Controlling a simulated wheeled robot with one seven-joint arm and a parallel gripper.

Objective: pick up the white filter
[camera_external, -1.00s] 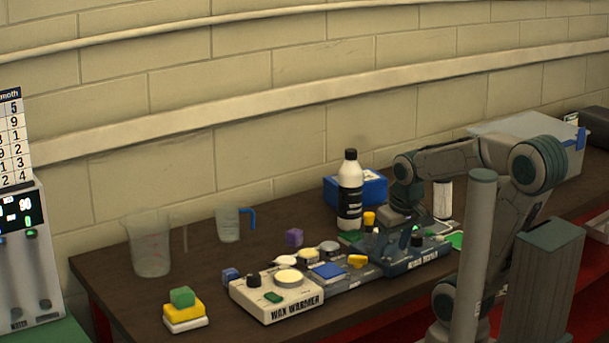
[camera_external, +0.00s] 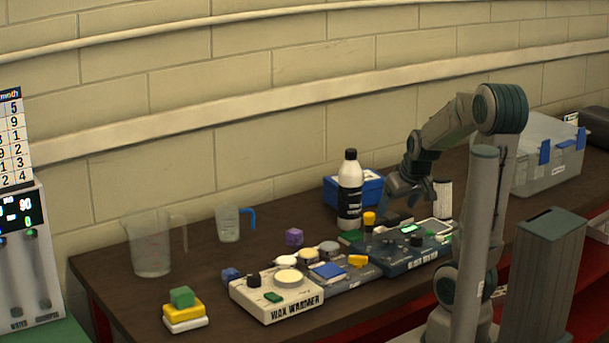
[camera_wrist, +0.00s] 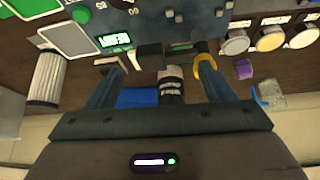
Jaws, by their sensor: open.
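The white filter (camera_external: 443,200) is a pleated, pale cylinder standing upright on the bench, behind the dark blue device. It also shows at the left of the wrist view (camera_wrist: 47,78), outside my jaws. My gripper (camera_external: 402,200) is open and empty, held above the bench to the left of the filter in the external view. In the wrist view its two fingers (camera_wrist: 155,68) are spread apart, with a black bottle cap and a blue box seen between and beyond them.
The white bottle with black label (camera_external: 349,190) and blue box (camera_external: 374,189) stand close to my gripper. The dark blue device (camera_external: 400,252) and wax warmer (camera_external: 275,300) line the bench front. A clear lidded bin (camera_external: 535,175) stands at right; measuring jugs (camera_external: 148,250) stand at left.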

